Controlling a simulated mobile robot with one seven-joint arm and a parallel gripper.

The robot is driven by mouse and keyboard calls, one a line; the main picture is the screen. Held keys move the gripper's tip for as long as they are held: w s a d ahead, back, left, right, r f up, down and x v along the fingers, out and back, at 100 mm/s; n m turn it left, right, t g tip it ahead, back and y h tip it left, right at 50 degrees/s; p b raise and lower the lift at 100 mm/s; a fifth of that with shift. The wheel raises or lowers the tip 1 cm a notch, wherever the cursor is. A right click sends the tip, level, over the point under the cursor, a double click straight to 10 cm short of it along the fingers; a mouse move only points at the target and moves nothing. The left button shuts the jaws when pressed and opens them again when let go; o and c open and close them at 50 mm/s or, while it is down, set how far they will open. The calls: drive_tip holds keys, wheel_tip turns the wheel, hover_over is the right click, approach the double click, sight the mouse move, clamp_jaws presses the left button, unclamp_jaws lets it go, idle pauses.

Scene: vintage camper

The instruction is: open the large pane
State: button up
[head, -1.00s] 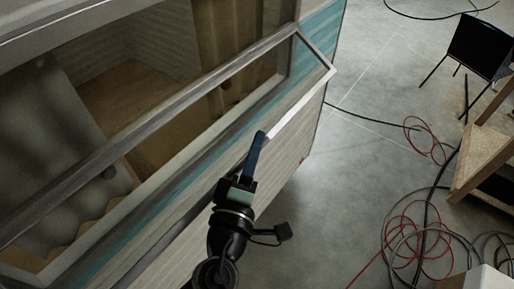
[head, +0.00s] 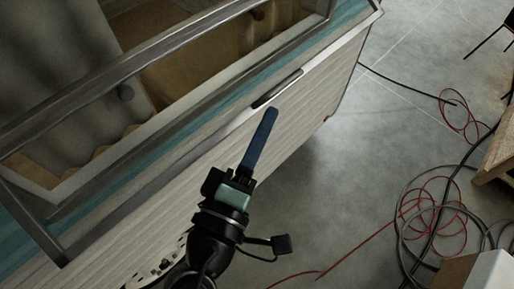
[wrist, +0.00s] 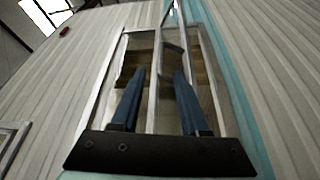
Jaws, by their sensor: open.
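The large pane is a long metal-framed window on the camper's side. Its lower rail (head: 215,133) runs diagonally across the head view, with a dark slot-like handle (head: 278,88) on it. The pane's frame appears to stand out from the wall at the lower left; how far is hard to tell. My gripper (head: 271,112) is just outside the rail, its blue finger pointing up toward the handle. In the wrist view my gripper (wrist: 155,75) is open, its two blue fingers apart, with frame bars and a curved piece (wrist: 172,47) beyond them. I cannot tell whether they touch.
The camper's pale ribbed wall (head: 315,100) lies below the rail, with a teal stripe above. Grey floor (head: 340,190) is open to the right. Red and black cables (head: 440,215) lie on it, beside a wooden piece (head: 497,150) and a white box (head: 480,270).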

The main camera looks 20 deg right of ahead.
drive_tip(key=shift+v, duration=1.25)
drive_tip(key=shift+w, duration=0.1)
drive_tip(key=w+a+r+m+t+y+b, duration=0.1)
drive_tip(key=w+a+r+m+t+y, duration=0.15)
drive_tip(key=r, duration=0.35)
drive_tip(key=w+a+r+m+t+y, duration=0.1)
drive_tip(key=w+r+t, duration=0.1)
drive_tip(key=w+r, duration=0.25)
drive_tip(key=w+a+r+m+t+y+b, duration=0.1)
drive_tip(key=w+r+m+t+y, duration=0.15)
drive_tip(key=r, duration=0.35)
drive_tip(key=s+a+r+t+y, duration=0.2)
drive_tip(key=a+r+t+y, duration=0.1)
drive_tip(key=r, duration=0.6)
drive_tip(key=s+a+r+t+y, duration=0.3)
drive_tip(key=r+t+y, duration=0.1)
drive_tip(key=r, duration=0.6)
drive_tip(key=shift+s+r+t+y+b, duration=0.15)
drive_tip(key=shift+r+t+y+b, duration=0.2)
drive_tip(key=shift+y, duration=0.25)
drive_tip(key=shift+f, duration=0.1)
